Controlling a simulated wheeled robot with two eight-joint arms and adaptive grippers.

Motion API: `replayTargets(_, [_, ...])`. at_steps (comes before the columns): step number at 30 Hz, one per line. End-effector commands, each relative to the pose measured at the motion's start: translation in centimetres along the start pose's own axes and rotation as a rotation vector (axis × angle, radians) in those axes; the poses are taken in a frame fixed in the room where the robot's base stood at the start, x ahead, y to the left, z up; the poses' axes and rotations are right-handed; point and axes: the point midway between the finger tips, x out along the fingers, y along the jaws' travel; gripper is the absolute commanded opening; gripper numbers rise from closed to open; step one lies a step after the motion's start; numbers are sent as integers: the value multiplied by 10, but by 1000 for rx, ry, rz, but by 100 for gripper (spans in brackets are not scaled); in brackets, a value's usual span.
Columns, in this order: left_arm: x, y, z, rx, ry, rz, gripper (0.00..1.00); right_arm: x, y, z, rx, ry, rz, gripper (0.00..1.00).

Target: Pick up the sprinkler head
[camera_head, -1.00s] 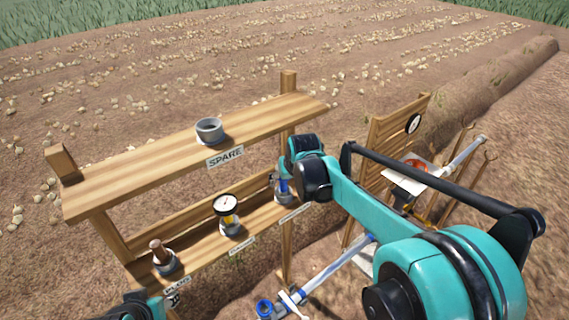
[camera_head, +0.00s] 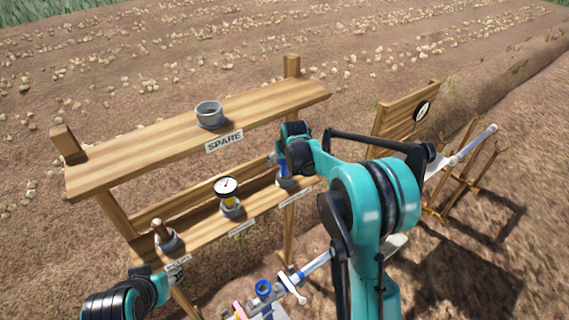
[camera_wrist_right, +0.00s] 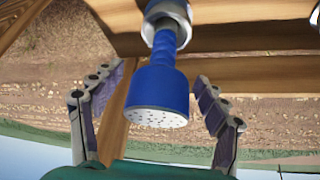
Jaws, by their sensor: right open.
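The sprinkler head (camera_wrist_right: 157,95) is blue with a pale perforated face. In the right wrist view it sits in a grey holder (camera_wrist_right: 167,14) on the wooden rack, between the two fingers of my open right gripper (camera_wrist_right: 157,108). The fingers stand apart from it on both sides. In the head view, the blue sprinkler head (camera_head: 284,168) shows at the right end of the lower shelf, partly hidden by my right wrist (camera_head: 296,150). My left arm enters at the lower left of the head view; its fingers are not clearly visible.
The lower shelf (camera_head: 205,222) also holds a gauge (camera_head: 227,188) and a brown-topped plug (camera_head: 163,235). A grey cup (camera_head: 209,114) stands on the upper shelf marked SPARE. A pipe with a blue valve (camera_head: 263,288) lies below. A gauge board (camera_head: 404,118) stands to the right.

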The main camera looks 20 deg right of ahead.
Motion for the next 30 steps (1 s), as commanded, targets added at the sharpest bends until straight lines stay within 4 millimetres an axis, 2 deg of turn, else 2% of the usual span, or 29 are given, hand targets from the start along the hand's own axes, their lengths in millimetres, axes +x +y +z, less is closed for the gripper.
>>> replayTargets(4, [0,0,0,0,0,0,43,0,0,0,0,0,0,74])
replayTargets(5, [0,0,0,0,0,0,43,0,0,0,0,0,0,72])
replayTargets(12, [0,0,0,0,0,0,43,-1,0,0,0,0,0,10])
replayTargets(22, [0,0,0,0,0,0,43,-3,0,-1,0,0,0,10])
replayTargets(27, [-2,0,-2,0,0,0,43,-15,0,-8,0,0,0,10])
replayTargets(30, [0,0,0,0,0,0,43,-17,0,-1,0,52,0,10])
